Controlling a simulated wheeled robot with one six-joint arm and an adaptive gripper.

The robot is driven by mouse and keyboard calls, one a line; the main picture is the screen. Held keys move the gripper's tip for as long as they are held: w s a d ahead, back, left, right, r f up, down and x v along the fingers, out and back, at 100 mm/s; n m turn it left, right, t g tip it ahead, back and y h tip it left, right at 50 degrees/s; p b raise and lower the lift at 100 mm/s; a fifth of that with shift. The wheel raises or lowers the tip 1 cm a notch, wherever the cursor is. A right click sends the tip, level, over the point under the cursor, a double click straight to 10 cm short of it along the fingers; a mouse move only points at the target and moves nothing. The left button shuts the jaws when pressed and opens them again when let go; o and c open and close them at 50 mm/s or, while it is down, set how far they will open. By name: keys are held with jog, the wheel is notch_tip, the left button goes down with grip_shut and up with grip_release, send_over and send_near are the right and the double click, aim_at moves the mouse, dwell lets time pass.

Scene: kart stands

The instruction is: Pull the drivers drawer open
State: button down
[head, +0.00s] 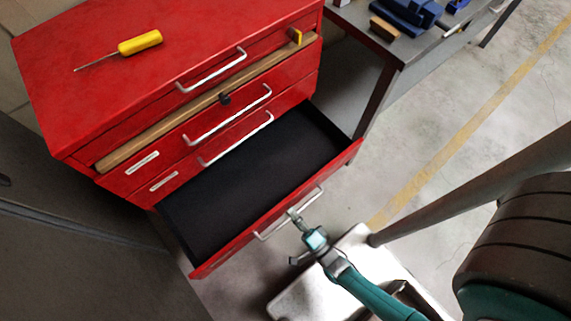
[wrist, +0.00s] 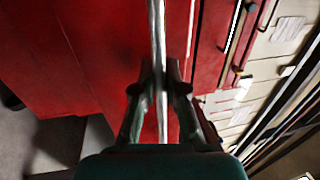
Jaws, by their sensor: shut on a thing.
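A red tool cabinet (head: 80,60) stands at the left in the head view. Its lowest visible drawer (head: 335,165) is pulled well out, with a bare black floor (head: 262,160) inside. My gripper (head: 295,217) is at the front of this drawer, shut on its silver bar handle (head: 275,230). In the wrist view the handle (wrist: 158,40) runs between my two fingers (wrist: 160,85), with the red drawer front behind it. The drawers above it are shut, with silver handles (head: 228,118). I cannot read the drawer labels (head: 163,181).
A yellow-handled screwdriver (head: 140,43) lies on the cabinet top. A wooden strip (head: 150,130) runs across the cabinet front. A grey workbench (head: 405,45) with blue items (head: 408,15) stands at the back right.

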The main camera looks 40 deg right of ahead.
jog(key=shift+s, duration=0.3)
jog(key=c, duration=1.2)
grip_release()
jog(key=shift+r, duration=0.1)
